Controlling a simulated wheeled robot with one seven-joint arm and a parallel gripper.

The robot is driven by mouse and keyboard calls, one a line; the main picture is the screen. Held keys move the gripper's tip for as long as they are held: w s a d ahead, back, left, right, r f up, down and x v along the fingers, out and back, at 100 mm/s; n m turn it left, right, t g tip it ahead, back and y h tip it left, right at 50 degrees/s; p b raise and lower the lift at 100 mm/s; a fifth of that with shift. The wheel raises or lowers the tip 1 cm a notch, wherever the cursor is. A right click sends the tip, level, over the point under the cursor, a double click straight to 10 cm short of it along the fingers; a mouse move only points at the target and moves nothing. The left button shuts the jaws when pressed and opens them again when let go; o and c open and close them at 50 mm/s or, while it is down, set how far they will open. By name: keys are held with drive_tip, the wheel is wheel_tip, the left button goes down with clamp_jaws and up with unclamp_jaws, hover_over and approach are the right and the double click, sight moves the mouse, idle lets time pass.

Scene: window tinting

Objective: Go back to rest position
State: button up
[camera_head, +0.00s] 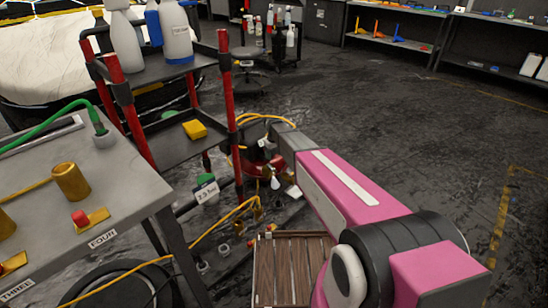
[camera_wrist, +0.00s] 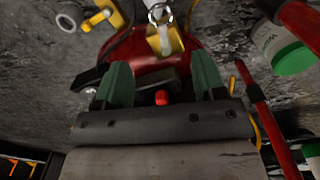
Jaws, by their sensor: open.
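In the wrist view my gripper (camera_wrist: 161,72) is open, with its two green fingers apart. No object is held between them. A small red knob (camera_wrist: 162,98) shows low between the fingers; I cannot tell what it belongs to. A red rounded machine (camera_wrist: 150,55) with a yellow and metal fitting (camera_wrist: 163,38) lies beyond the fingertips. In the head view my pink arm reaches forward over the floor to the red machine (camera_head: 262,172), beside the red-post cart (camera_head: 178,140). The fingers are hard to make out there.
A grey workbench (camera_head: 135,200) with brass parts stands at left. A yellow hose (camera_head: 215,228) runs over the floor, near a wooden crate (camera_head: 290,265). A white and green container (camera_wrist: 285,50) is at right in the wrist view. Open dark floor (camera_head: 400,130) lies at right.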

drive_tip(key=s+d+r+m, duration=0.2)
drive_tip(key=s+d+r, duration=0.2)
drive_tip(key=s, duration=0.7)
drive_tip(key=s+d+r+m, duration=0.2)
drive_tip(key=s+d+r, duration=0.2)
drive_tip(key=s+d, duration=0.3)
drive_tip(key=s+d+r+m, duration=0.2)
drive_tip(key=s+d+r, duration=0.2)
drive_tip(key=s, duration=1.2)
drive_tip(key=shift+d+r, duration=0.4)
drive_tip(key=shift+d, duration=0.8)
